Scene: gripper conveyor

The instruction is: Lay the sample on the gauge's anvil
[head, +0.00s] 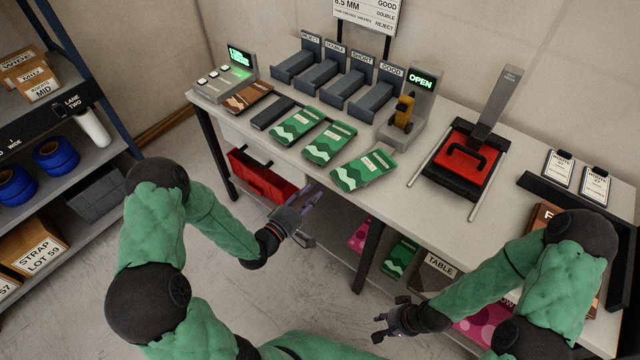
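The gauge (421,92) stands at the back of the table with its screen reading OPEN. A yellow and dark part (403,110) is on its front; the anvil is too small to make out clearly. Three green and white packets lie in front: a left one (297,125), a middle one (329,142) and a right one (364,170). None is marked as the sample, so I cannot tell which it is. My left gripper (306,215) is open and empty, in front of the table's front edge. My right gripper (377,326) is open and empty, lower and farther right, away from the table.
Grey bins (345,82) labelled REJECT, DOUBLE, SHORT and GOOD line the back. A brown packet (248,97) and a dark block (273,112) lie left. A red-and-black press with a lever (467,158) stands right. A red toolbox (262,178) sits under the table.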

